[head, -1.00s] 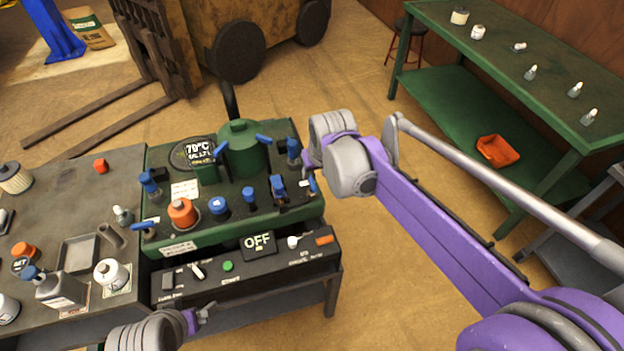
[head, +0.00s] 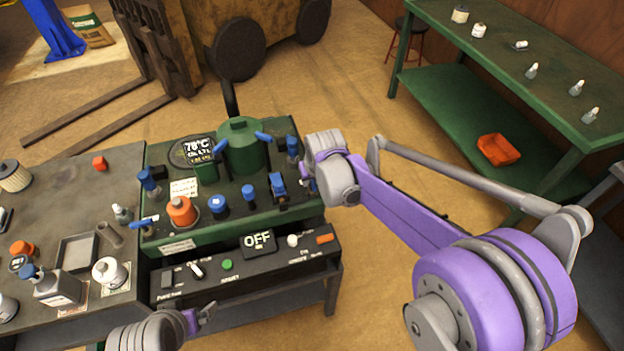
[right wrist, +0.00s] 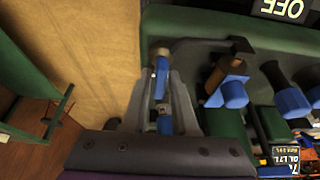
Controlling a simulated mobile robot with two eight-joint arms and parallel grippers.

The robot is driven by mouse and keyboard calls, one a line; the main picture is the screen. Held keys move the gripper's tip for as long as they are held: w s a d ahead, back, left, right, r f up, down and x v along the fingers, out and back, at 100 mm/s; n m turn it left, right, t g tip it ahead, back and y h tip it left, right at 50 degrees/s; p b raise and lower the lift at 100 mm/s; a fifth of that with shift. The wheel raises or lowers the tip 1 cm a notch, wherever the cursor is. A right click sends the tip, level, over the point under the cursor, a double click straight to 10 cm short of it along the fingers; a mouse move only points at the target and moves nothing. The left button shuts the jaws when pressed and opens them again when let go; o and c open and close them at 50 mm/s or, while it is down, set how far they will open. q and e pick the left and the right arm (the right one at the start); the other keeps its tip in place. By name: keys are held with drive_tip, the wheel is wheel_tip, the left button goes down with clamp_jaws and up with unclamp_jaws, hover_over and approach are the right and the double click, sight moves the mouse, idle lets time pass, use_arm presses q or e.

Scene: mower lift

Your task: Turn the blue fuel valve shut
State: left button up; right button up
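The blue fuel valve appears to be the small blue lever (right wrist: 162,80) at the side edge of the green mower engine deck (head: 235,215). In the right wrist view it lies between the two fingers of my right gripper (right wrist: 163,78). The fingers stand close on both sides of it; I cannot tell whether they press on it. In the head view my right gripper (head: 310,172) is at the deck's right edge, and its wrist hides most of the lever. My left gripper (head: 208,312) is low in front of the control panel, apart from the valve, its fingers too small to judge.
Other blue-topped parts stand on the deck, such as a blue knob (head: 218,204) and a blue clamp (head: 278,188). The panel sign (head: 258,241) reads OFF. A grey bench (head: 60,200) with bottles is at left; a green workbench (head: 540,75) is at right.

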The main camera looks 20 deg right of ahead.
clamp_jaws()
drive_tip(key=shift+m, duration=0.3)
drive_tip(key=m+h, duration=0.1)
drive_tip(key=m, duration=0.2)
drive_tip(key=shift+h, duration=0.3)
drive_tip(key=m+h, duration=0.1)
drive_tip(key=m, duration=0.3)
drive_tip(key=shift+g, duration=0.4)
drive_tip(key=m+g+h, duration=0.1)
drive_tip(key=m, duration=0.4)
drive_tip(key=shift+m+g+h, duration=0.3)
drive_tip(key=shift+g+h, duration=0.1)
drive_tip(key=m+g, duration=0.1)
drive_tip(key=m, duration=0.3)
drive_tip(key=shift+m+g, duration=0.3)
drive_tip(key=shift+g, duration=0.1)
